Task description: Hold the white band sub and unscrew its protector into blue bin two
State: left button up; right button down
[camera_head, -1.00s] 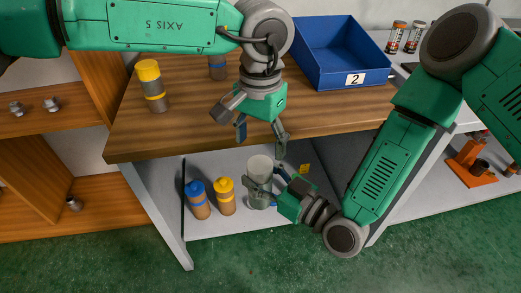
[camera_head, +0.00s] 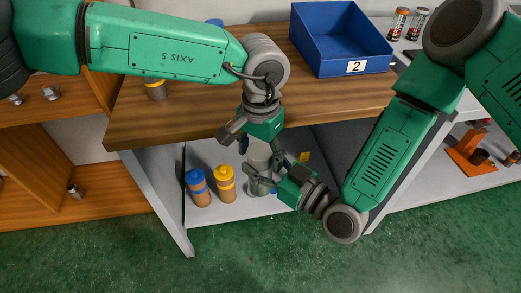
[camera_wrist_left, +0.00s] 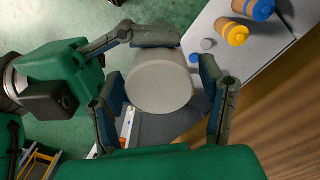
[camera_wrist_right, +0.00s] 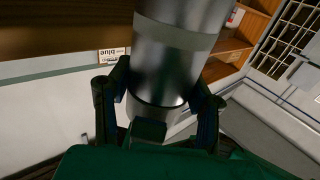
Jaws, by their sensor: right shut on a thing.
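The white band sub (camera_head: 261,186) is a grey metal cylinder standing upright in front of the lower shelf, with a pale band (camera_wrist_right: 175,32) in the right wrist view. My right gripper (camera_head: 266,181) is shut on it from the right. Its pale grey protector (camera_head: 259,150) is on the top end; its round face (camera_wrist_left: 160,84) shows in the left wrist view. My left gripper (camera_wrist_left: 163,90) is open, pointing down, with a finger on either side of the protector; finger contact is unclear. Blue bin two (camera_head: 335,40) stands on the upper table, with a "2" label, and looks empty.
A blue-capped sub (camera_head: 199,187) and a yellow-capped sub (camera_head: 226,184) stand on the lower shelf left of my grippers. The wooden table edge (camera_head: 180,132) lies just behind my left gripper. An orange vise (camera_head: 472,152) stands at right.

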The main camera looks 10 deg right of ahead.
pick_arm(q)
jog(key=c, duration=1.1)
jog(key=shift+n, duration=1.6)
jog(key=o, duration=1.3)
jog(key=shift+c, duration=0.2)
